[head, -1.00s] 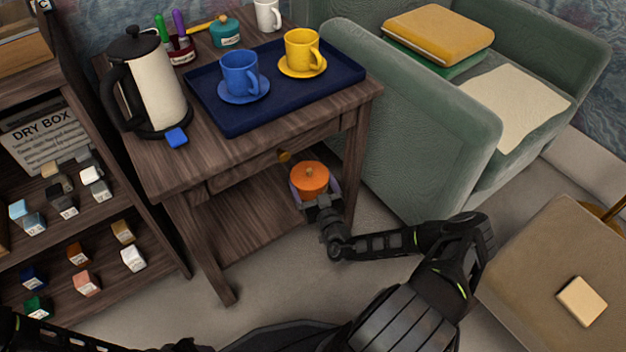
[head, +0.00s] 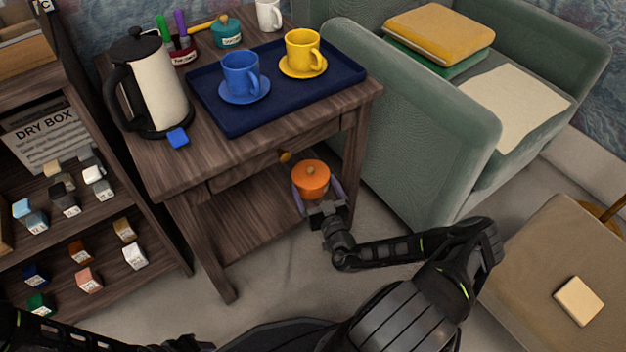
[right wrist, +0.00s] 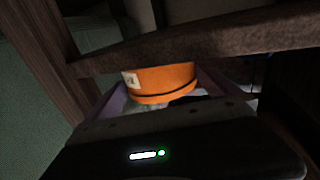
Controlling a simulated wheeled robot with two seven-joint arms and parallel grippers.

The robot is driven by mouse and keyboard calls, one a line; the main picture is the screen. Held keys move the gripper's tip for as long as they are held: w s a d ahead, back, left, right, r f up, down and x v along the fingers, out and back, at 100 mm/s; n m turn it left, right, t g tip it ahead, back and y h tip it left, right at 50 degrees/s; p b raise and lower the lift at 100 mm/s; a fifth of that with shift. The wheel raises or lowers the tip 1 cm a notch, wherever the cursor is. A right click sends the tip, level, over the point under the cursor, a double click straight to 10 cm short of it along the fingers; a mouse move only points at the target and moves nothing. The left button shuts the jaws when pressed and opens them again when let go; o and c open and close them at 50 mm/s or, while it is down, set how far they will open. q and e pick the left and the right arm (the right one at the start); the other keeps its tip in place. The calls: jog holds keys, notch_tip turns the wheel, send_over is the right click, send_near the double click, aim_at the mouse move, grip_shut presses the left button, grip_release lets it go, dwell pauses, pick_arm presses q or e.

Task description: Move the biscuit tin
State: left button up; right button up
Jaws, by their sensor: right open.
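The biscuit tin (head: 311,180) is round and orange, with a small knob on its lid. It is upright at the right end of the side table's lower shelf (head: 245,225), under the drawer. My right gripper (head: 318,196) is open in front of the tin, with one purple finger toward each side of it. In the right wrist view the tin (right wrist: 160,80) shows between the two spread fingers, with a pale label on its side. My left gripper is not in view.
The side table's leg and drawer, with its knob (head: 285,157), are close to my right gripper. The tabletop holds a blue tray (head: 282,108) with two cups and a coffee press (head: 155,85). A green armchair (head: 425,130) stands at the right, a block shelf at the left.

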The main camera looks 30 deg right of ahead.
jog(key=p+v, duration=0.1)
jog(key=v, duration=0.4)
dwell(0.4)
